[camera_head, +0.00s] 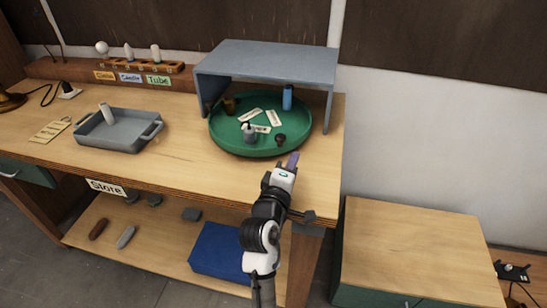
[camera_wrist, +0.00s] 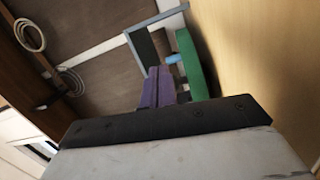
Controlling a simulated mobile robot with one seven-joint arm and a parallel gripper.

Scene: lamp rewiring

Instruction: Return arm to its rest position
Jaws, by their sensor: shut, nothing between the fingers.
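My gripper (camera_head: 293,160) is shut and empty in the head view. It is over the workbench's right front corner, just in front of the green round tray (camera_head: 232,143). Its purple fingers (camera_wrist: 157,88) are together in the wrist view, pointing toward the tray. My arm reaches up from the bottom of the head view, past the front edge of the workbench (camera_head: 190,178). I cannot tell whether the fingertips touch the tray's rim.
A grey shelf (camera_head: 270,58) stands over the tray, which holds small bottles and labels. A grey pan (camera_head: 118,131) with a white cylinder sits left. A blue box (camera_head: 219,251) lies on the lower shelf. A low cabinet (camera_head: 413,245) stands at right.

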